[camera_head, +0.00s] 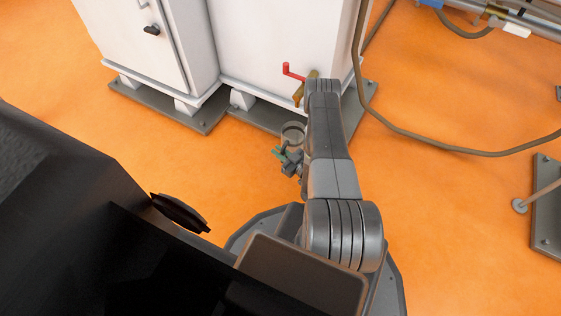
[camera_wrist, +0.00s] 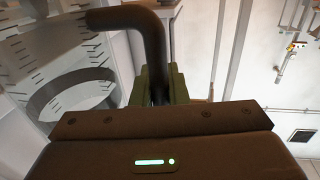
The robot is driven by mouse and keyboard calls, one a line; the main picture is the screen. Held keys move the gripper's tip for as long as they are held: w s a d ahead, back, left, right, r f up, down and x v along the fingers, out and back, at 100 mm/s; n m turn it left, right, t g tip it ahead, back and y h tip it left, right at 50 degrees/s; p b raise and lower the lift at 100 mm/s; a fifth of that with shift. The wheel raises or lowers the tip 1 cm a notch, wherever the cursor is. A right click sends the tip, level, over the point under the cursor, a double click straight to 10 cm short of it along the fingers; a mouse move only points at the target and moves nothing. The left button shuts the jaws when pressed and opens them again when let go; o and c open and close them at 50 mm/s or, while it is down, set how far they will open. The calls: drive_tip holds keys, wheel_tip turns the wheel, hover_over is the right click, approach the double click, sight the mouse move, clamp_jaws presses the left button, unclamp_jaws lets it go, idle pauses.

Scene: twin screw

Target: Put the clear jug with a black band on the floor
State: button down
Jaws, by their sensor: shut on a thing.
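The clear jug with a black band (camera_head: 293,130) shows in the head view just beyond my gripper (camera_head: 284,154), in front of the white cabinets. In the wrist view the clear jug (camera_wrist: 112,50) fills the left side, with graduation marks on its wall and a dark band around it. Its dark curved handle (camera_wrist: 150,28) runs down between the green fingers of my gripper (camera_wrist: 158,84), which are shut on it. The jug's base is hidden in the wrist view. I cannot tell its height above the orange floor (camera_head: 200,165).
White cabinets (camera_head: 265,45) stand on a grey plinth (camera_head: 150,105) close behind the jug. A red-handled valve (camera_head: 292,72) sticks out near my arm. A hose (camera_head: 420,140) lies across the floor on the right. Open floor lies left of the jug.

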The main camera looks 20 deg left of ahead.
drive_tip(key=shift+f+b, duration=0.85)
drive_tip(key=shift+f, duration=1.5)
drive_tip(key=shift+f, duration=0.5)
drive_tip(key=c, duration=1.4)
unclamp_jaws()
drive_tip(key=shift+f, duration=0.15)
drive_tip(key=shift+c, duration=0.2)
